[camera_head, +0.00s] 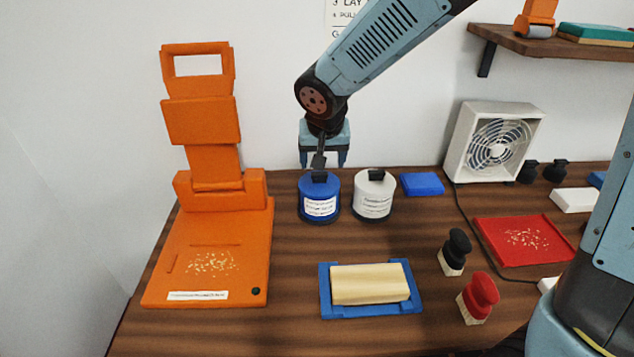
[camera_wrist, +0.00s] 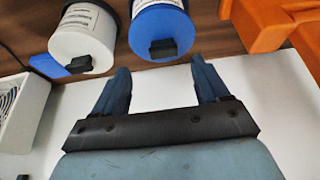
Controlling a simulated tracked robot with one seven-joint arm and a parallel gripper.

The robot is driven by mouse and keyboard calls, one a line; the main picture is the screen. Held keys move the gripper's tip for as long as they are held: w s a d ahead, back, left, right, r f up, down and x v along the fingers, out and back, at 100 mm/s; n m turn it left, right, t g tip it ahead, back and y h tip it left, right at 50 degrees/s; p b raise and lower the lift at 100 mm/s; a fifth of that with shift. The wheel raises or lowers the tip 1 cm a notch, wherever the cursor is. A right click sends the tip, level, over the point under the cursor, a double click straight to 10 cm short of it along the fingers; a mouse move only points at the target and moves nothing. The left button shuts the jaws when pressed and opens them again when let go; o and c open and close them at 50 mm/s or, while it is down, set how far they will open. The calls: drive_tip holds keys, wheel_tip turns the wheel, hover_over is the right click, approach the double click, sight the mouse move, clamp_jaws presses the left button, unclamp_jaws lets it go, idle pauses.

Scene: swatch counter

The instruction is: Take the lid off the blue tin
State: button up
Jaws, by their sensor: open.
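The blue tin (camera_head: 319,205) stands upright on the wooden counter, with a white label on its front. Its blue lid (camera_head: 318,184) is on, with a black knob (camera_head: 319,176) on top. In the wrist view the tin (camera_wrist: 160,25) and its knob (camera_wrist: 163,48) show just beyond the fingertips. My gripper (camera_head: 323,164) is open and empty, pointing down above and seemingly slightly behind the tin. Its two fingers (camera_wrist: 162,76) are spread apart and do not appear to touch the knob.
A white tin (camera_head: 372,205) with a black knob stands close to the right. A blue block (camera_head: 422,184) lies beyond it. An orange stand (camera_head: 215,235) is at left. A blue tray (camera_head: 340,310) with a cream block is in front. A fan (camera_head: 493,142) stands at back right.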

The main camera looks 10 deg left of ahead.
sight(319, 173)
drive_tip(key=shift+a+x, duration=0.15)
drive_tip(key=shift+x, duration=1.35)
drive_tip(key=shift+a+x, duration=0.15)
drive_tip(key=shift+x, duration=1.35)
drive_tip(key=shift+w, duration=0.1)
drive_tip(key=shift+c, duration=0.3)
drive_tip(key=c, duration=1.1)
